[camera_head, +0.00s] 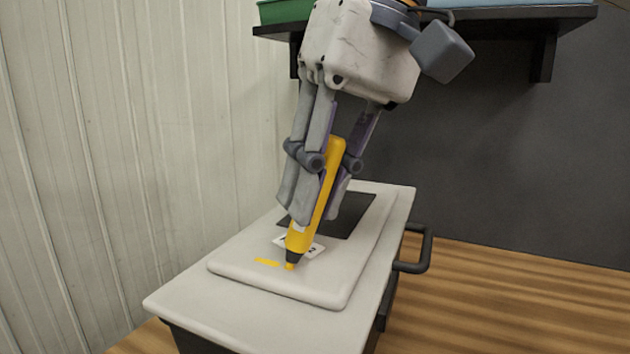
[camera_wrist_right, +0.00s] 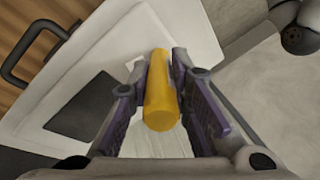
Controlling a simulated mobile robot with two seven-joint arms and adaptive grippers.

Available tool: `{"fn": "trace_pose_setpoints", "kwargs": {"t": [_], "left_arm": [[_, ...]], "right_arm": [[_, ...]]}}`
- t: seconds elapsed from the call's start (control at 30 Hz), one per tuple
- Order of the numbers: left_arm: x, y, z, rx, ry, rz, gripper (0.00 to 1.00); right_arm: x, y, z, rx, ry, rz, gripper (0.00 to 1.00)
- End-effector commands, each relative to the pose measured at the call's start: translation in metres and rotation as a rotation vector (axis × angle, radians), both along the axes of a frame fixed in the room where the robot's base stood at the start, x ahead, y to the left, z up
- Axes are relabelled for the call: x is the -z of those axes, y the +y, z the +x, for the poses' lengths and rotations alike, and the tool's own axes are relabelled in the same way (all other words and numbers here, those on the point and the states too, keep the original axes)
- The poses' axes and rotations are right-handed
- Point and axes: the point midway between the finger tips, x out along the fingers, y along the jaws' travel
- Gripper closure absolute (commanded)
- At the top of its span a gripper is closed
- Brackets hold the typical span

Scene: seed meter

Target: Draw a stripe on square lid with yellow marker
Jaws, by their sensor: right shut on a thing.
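My right gripper (camera_head: 322,195) is shut on the yellow marker (camera_head: 318,195) and holds it tilted, with its dark tip end pointing down at the square lid (camera_head: 300,285). The tip is at or just above the lid; I cannot tell whether it touches. A short yellow stripe (camera_head: 266,262) shows on the pale lid, left of the tip. In the right wrist view the marker (camera_wrist_right: 161,95) sits between the purple-padded fingers (camera_wrist_right: 162,90). A white label with dark marks lies on the lid, partly hidden by the marker. My left gripper is not in view.
The lid is on a pale box (camera_head: 185,300) with a dark handle (camera_head: 415,250) on its right side, on a wooden table (camera_head: 500,310). A dark panel (camera_head: 350,215) lies behind the marker. A corrugated wall is at left; a dark shelf (camera_head: 500,22) is above.

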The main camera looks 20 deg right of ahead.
Motion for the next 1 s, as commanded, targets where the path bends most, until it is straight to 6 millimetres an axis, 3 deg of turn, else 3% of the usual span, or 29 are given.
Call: {"fn": "trace_pose_setpoints", "kwargs": {"t": [0.83, 1.0], "left_arm": [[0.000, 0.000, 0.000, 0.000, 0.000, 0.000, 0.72], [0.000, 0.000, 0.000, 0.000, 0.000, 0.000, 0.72]], "right_arm": [[0.000, -0.007, -0.008, 0.000, 0.001, -0.001, 1.00], [-0.012, -0.007, -0.007, 0.001, -0.001, -0.001, 1.00]]}}
